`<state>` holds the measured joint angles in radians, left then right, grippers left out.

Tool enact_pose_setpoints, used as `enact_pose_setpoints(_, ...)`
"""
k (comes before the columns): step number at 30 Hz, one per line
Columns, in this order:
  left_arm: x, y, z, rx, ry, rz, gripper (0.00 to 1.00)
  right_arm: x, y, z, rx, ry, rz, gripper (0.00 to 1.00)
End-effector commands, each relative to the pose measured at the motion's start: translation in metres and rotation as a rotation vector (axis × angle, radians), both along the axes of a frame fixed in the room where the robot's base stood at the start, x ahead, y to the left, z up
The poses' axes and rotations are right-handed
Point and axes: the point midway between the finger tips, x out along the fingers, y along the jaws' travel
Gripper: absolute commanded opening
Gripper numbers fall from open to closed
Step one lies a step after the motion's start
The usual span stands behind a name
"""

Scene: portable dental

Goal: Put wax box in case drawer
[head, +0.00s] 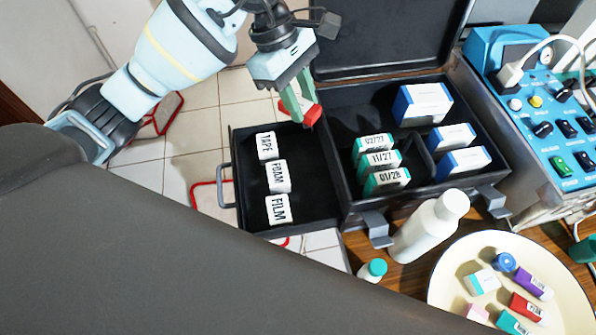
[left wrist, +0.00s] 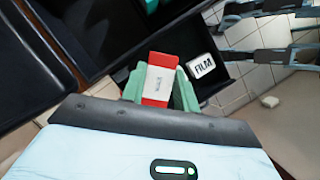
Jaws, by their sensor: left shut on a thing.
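My left gripper (head: 299,108) is shut on a small red and white box, taken to be the wax box (head: 313,115). In the left wrist view the box (left wrist: 158,82) sits between the green fingers (left wrist: 160,90); its lettering is too small to read. In the head view the gripper is over the far part of the open case drawer (head: 315,190). The drawer sticks out from the left side of the black case (head: 345,205). My right gripper is not in view.
Inside the case are teal-and-white dated boxes (head: 385,180) and blue-and-white boxes (head: 425,103). A white bottle (head: 425,232), a teal-capped vial (head: 373,270) and a plate (head: 440,290) of small items stand in front. A blue device (head: 550,130) is at the right. The drawer's right part looks clear.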

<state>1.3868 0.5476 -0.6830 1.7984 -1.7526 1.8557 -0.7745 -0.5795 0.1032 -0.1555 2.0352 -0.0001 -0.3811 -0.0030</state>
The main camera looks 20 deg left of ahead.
Motion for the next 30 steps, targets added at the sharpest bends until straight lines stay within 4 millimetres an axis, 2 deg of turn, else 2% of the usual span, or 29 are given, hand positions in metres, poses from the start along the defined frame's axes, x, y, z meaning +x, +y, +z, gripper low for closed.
enact_pose_setpoints(5, -0.001, 0.000, -0.023, 0.000, 0.007, -0.002, 0.08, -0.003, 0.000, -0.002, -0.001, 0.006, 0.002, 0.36)
enact_pose_setpoints(12, -0.001, 0.000, -0.079, 0.000, 0.007, -0.001, 0.08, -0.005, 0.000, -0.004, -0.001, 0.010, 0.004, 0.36)
enact_pose_setpoints(18, -0.001, 0.000, -0.119, 0.000, 0.004, -0.003, 0.08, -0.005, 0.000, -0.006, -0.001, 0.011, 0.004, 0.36)
enact_pose_setpoints(22, 0.000, 0.000, -0.132, -0.001, 0.001, -0.003, 0.08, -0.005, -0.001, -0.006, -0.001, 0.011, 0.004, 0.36)
enact_pose_setpoints(30, 0.000, 0.000, -0.137, 0.000, 0.001, -0.003, 0.08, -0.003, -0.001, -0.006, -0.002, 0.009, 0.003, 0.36)
